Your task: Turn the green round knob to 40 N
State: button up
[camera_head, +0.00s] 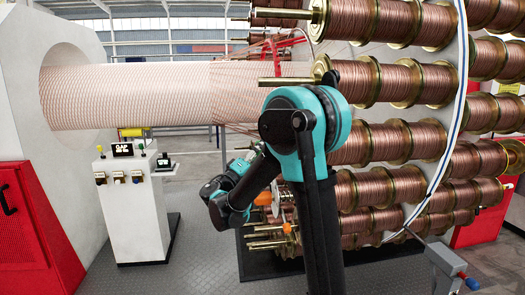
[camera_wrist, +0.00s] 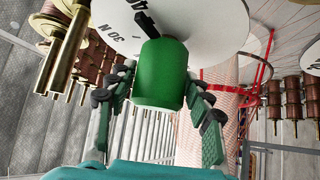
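The green round knob (camera_wrist: 160,75) is at the centre of the wrist view, in front of a white dial (camera_wrist: 205,25). The dial shows "30 N" on the left and part of "40" at the top edge. A black pointer (camera_wrist: 146,22) above the knob points up close to the 40 mark, whose exact line I cannot see. My gripper (camera_wrist: 160,78) has one finger on each side of the knob, with the tips apparently against its sides. In the head view my arm hides the knob and fingers; the edge of a white disc (camera_head: 288,214) shows behind it.
Copper spools (camera_head: 385,145) on brass rods fill the right side, with rod ends (camera_head: 268,244) sticking out near my arm. A white pedestal (camera_head: 137,215) with small instruments stands at left. A red mesh panel (camera_head: 35,230) is at far left. Grey floor between is clear.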

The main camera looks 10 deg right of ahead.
jog(key=shift+o, duration=1.3)
jog(key=v, duration=1.2)
jog(key=shift+a, duration=0.1)
